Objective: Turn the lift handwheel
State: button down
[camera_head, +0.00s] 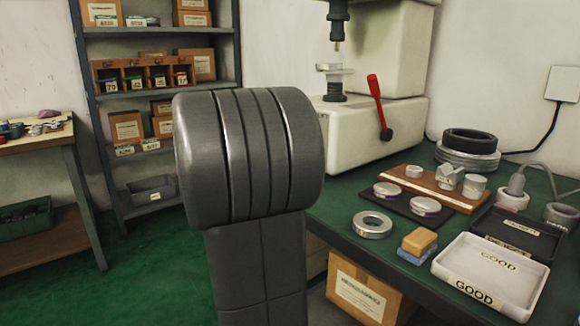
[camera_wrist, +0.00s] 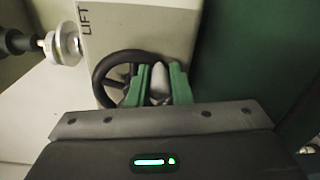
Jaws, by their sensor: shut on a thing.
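The lift handwheel (camera_wrist: 100,75) is a black spoked wheel on the face of a pale machine body in the wrist view, near the word LIFT. A grey handle (camera_wrist: 158,85) stands at the wheel's right side. My gripper (camera_wrist: 160,70) has its two green fingers on either side of this handle and is shut on it. The fingers and wrist hide part of the wheel's right and lower rim. In the head view my own arm blocks the middle, and neither wheel nor gripper shows there.
The pale machine (camera_head: 360,130) with a red lever (camera_head: 376,100) stands on the green bench (camera_head: 335,222). A metal ring (camera_head: 372,225), a sponge (camera_head: 419,241), a white GOOD tray (camera_head: 490,262) and a dark tray (camera_head: 515,235) lie to the right. A shelf (camera_head: 155,88) stands behind left.

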jog(key=shift+f, duration=0.15)
dwell(0.4)
jog(key=c, duration=1.3)
grip_release()
jog(key=shift+a, duration=0.15)
jog(key=p+v, duration=0.3)
jog(key=v, duration=1)
jog(key=shift+s+a, duration=0.2)
jog(key=shift+s, duration=0.05)
